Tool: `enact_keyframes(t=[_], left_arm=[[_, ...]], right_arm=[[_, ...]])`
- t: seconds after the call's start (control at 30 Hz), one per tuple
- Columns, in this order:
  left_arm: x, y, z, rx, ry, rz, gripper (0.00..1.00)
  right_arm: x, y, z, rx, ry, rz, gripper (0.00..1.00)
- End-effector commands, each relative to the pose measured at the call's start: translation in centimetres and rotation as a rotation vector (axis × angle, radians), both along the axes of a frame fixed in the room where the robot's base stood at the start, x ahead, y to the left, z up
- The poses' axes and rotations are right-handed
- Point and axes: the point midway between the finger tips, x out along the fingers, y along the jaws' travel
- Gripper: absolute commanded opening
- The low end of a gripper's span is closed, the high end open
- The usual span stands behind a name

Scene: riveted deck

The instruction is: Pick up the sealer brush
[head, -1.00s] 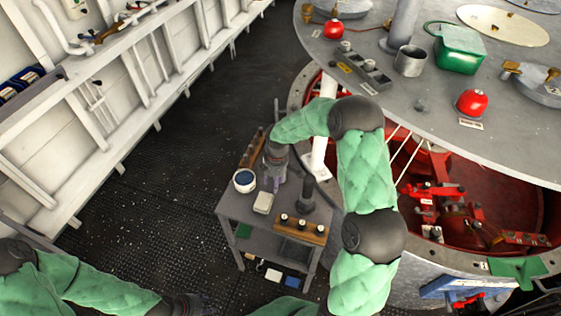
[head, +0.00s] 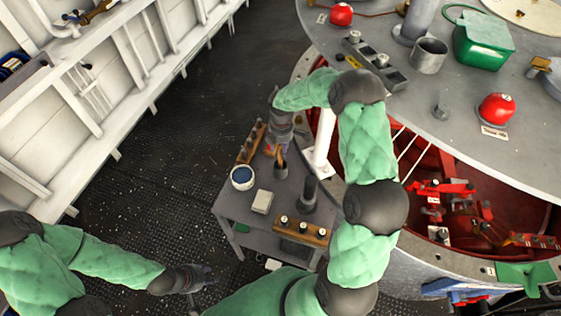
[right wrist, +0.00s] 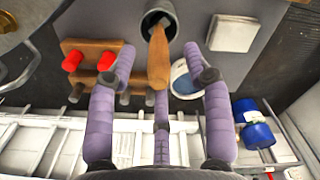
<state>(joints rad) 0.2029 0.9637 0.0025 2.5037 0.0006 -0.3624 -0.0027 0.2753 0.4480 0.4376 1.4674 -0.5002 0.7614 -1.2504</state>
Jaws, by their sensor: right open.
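The sealer brush, with a wooden handle (right wrist: 158,60), stands in a dark round cup (right wrist: 160,15) in the right wrist view. In the head view the brush's orange handle (head: 280,153) rises from the cup (head: 281,169) on the small grey cart. My right gripper (right wrist: 159,52) is open, with its purple fingers on either side of the handle and a third finger below it in the picture. In the head view the right gripper (head: 273,146) is just above the cup, partly hidden by its own wrist. My left gripper (head: 208,282) is low at the left, away from the cart; its fingers are unclear.
The cart (head: 232,212) also holds a white pot with blue contents (head: 243,178), a pale block (head: 262,201), a dark cylinder (head: 308,190) and wooden racks (head: 302,231). A large round grey table (head: 455,125) stands right. Dark floor (head: 170,150) is free at left.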

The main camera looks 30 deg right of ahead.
Motion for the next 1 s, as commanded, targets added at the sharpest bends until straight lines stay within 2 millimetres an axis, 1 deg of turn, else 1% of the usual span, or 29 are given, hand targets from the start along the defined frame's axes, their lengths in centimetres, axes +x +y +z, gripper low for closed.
enact_keyframes(t=[0.03, 0.1, 0.27, 0.33, 0.5, 0.6, 0.7, 0.87, 0.9, 0.97, 1.0], left_arm=[[0.0, 0.0, 0.0, 0.0, 0.0, 0.0, 0.4], [0.0, 0.0, 0.0, 0.0, 0.0, 0.0, 0.4], [0.0, 0.0, 0.0, 0.0, 0.0, 0.0, 0.4], [0.0, 0.0, 0.1, 0.0, 0.0, 0.0, 0.4], [0.0, 0.0, 0.2, 0.0, 0.0, 0.0, 0.4], [0.0, 0.0, 0.2, 0.0, -0.001, 0.0, 0.4], [0.0, 0.0, 0.2, 0.0, -0.001, 0.0, 0.4], [0.0, 0.0, 0.2, 0.0, -0.001, 0.0, 0.4], [0.0, 0.0, 0.2, 0.0, 0.0, 0.0, 0.4], [0.0, 0.0, 0.2, 0.0, 0.0, 0.0, 0.4], [0.0, 0.0, 0.2, 0.0, 0.0, 0.0, 0.4]], right_arm=[[0.0, 0.0, -0.8, 0.0, 0.001, -0.001, 0.51], [0.0, -0.1, -1.4, 0.0, 0.0, -0.001, 0.51], [0.1, 0.0, -2.2, 0.001, -0.001, -0.001, 0.51], [0.1, 0.1, -2.9, 0.001, 0.0, -0.001, 0.51], [0.1, 0.2, -5.4, 0.001, 0.002, -0.001, 0.51], [0.2, 0.1, -6.5, 0.0, 0.0, -0.001, 0.51], [0.2, 0.1, -6.8, 0.0, -0.002, -0.001, 0.51], [0.2, 0.1, -6.8, 0.001, -0.002, -0.001, 0.51], [0.2, 0.1, -6.8, 0.001, -0.002, -0.001, 0.39], [0.2, 0.1, -6.8, 0.001, -0.002, -0.001, 0.22], [0.2, 0.1, -6.8, 0.001, -0.002, -0.001, 0.11]])
